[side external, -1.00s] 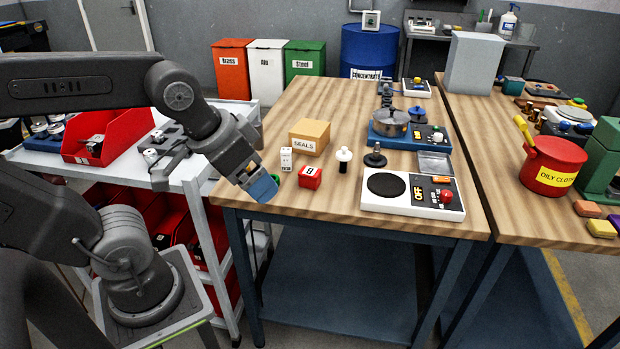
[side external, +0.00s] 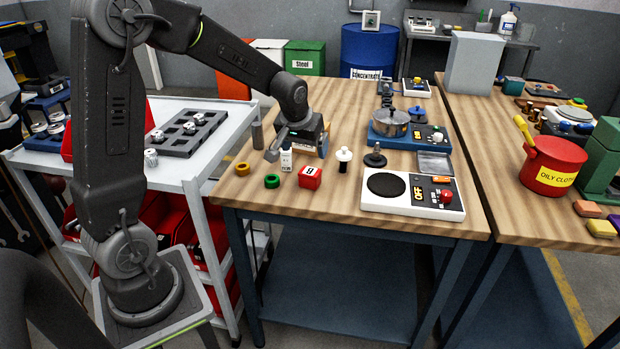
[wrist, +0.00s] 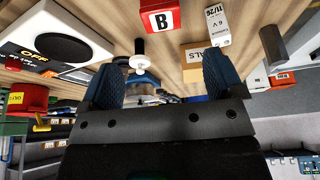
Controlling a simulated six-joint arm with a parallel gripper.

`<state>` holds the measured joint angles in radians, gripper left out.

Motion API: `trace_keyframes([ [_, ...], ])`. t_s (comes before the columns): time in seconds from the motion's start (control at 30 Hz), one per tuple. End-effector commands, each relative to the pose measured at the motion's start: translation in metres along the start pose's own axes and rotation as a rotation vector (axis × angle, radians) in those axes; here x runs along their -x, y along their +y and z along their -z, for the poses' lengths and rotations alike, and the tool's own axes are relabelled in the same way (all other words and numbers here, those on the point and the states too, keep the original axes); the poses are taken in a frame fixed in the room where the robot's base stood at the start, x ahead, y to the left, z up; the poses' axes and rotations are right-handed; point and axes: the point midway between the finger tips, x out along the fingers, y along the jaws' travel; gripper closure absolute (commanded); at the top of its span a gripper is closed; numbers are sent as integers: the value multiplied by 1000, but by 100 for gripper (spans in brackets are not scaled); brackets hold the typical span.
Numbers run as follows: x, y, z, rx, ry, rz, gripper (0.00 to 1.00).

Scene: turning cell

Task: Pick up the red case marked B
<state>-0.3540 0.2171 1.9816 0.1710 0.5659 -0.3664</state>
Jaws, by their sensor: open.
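The red case marked B (side external: 310,178) stands on the wooden bench near its front left part. It also shows at the top of the wrist view (wrist: 162,16), where its black B on a white label reads clearly. My gripper (side external: 297,146) is behind the case in the side view, over the place of the cardboard box, which it mostly hides. Its blue fingers are spread apart in the wrist view (wrist: 163,80), with nothing held between them. The case is apart from the fingers.
A white labelled block (side external: 286,160) stands close beside the case. A black-and-white knob (side external: 344,158) is to its right, with a white hotplate (side external: 385,190) beyond. The bench's front edge is near.

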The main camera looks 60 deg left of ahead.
Motion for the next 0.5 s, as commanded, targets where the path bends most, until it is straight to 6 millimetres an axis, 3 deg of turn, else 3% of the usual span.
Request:
trace_keyframes([
  [0.2,-44,0,-2,0,-6,0,13],
  [0.5,-70,0,-2,-1,-2,-1,13],
])
